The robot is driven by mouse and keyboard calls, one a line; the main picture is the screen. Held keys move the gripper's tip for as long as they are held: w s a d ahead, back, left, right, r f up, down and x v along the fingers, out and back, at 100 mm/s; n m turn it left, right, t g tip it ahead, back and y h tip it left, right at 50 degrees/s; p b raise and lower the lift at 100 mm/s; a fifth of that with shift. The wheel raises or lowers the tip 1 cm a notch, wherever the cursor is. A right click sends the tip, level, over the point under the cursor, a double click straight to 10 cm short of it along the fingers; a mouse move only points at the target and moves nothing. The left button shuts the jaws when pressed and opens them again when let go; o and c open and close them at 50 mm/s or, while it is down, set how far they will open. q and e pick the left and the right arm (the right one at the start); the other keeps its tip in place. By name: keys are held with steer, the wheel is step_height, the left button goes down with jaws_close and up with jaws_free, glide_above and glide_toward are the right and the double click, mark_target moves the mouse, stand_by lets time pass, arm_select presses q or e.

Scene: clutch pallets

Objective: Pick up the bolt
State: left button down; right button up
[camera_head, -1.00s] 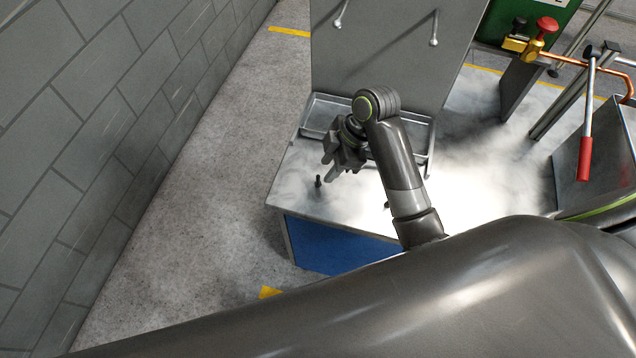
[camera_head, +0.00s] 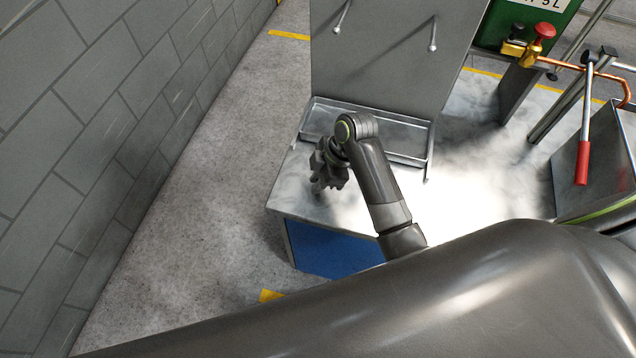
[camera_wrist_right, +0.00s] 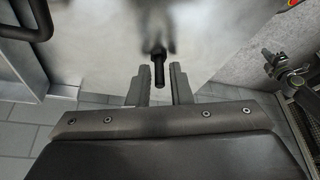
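The dark bolt (camera_wrist_right: 158,68) stands on the metal table top (camera_wrist_right: 100,30) in the right wrist view. It shows between the two fingers of my right gripper (camera_wrist_right: 158,80), with a gap on each side. The fingers are apart and hold nothing. In the head view my right gripper (camera_head: 318,189) is over the left part of the table top (camera_head: 290,195), and the bolt is hidden there behind it.
A metal tray (camera_head: 390,153) lies at the back of the table below an upright grey panel (camera_head: 390,60) with two pegs. A lever with a red handle (camera_head: 582,163) and a red knob (camera_head: 545,30) are at the right. A block wall (camera_head: 100,110) runs along the left.

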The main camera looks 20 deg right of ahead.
jaws_close()
